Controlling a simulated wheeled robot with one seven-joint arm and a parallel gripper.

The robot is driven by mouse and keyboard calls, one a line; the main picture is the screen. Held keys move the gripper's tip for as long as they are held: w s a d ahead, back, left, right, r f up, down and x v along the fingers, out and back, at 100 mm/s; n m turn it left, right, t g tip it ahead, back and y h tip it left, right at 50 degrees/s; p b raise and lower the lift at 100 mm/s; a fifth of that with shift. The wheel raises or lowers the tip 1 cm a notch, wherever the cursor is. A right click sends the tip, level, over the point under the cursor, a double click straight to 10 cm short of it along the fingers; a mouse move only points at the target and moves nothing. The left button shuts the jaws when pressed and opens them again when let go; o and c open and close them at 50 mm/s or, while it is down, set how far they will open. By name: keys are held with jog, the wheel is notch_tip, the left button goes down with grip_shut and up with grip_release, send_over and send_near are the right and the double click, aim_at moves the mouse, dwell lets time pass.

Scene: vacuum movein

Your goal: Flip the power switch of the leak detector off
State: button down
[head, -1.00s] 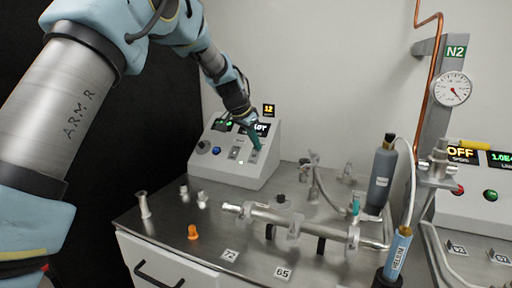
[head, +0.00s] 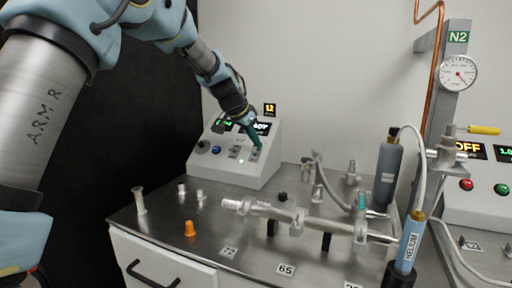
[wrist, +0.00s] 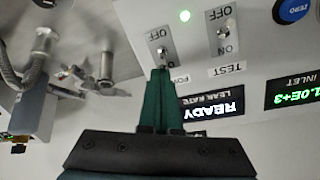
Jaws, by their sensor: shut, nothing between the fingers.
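The leak detector (head: 215,168) is a light grey sloped console at the back left of the bench, with lit displays. The wrist view shows its panel upside down, with the "READY" leak-rate display (wrist: 213,112) lit. The power switch (wrist: 160,50) is a small toggle on a plate marked OFF, just past my fingertips. A second toggle, the test switch (wrist: 222,30), sits beside it with ON and OFF marks. My gripper (head: 258,147) has green fingers pressed together and empty. In the wrist view its tips (wrist: 160,72) are at the power switch plate; contact cannot be told.
A green light (wrist: 185,15) glows on the panel. A metal pipe assembly (head: 300,220), an orange cap (head: 190,229) and small fittings lie on the bench (head: 160,235).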

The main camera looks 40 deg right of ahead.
jog(key=shift+s+a+f+m+t+h+b, duration=0.25)
jog(key=shift+h+b, duration=0.5)
jog(key=shift+b, duration=3.15)
jog(key=shift+s+a+f+n+t+h+b, duration=0.1)
jog(key=shift+a+f+t+h+b, duration=0.35)
jog(key=shift+b, duration=3.5)
jog(key=shift+s+a+f+m+t+h+b, duration=0.15)
jog(key=shift+t+h+b, duration=0.55)
jog(key=shift+b, duration=3.2)
jog(key=shift+a+r+g+h+b, duration=0.1)
jog(key=shift+r+g+h+b, duration=0.1)
jog(key=shift+g+h+b, duration=0.15)
jog(key=shift+r+p, duration=0.25)
jog(key=shift+p, duration=0.1)
jog(key=shift+s+a+b, duration=0.45)
jog(key=shift+a+b, duration=0.2)
jog(key=shift+b, duration=0.25)
jog(key=shift+a, duration=0.1)
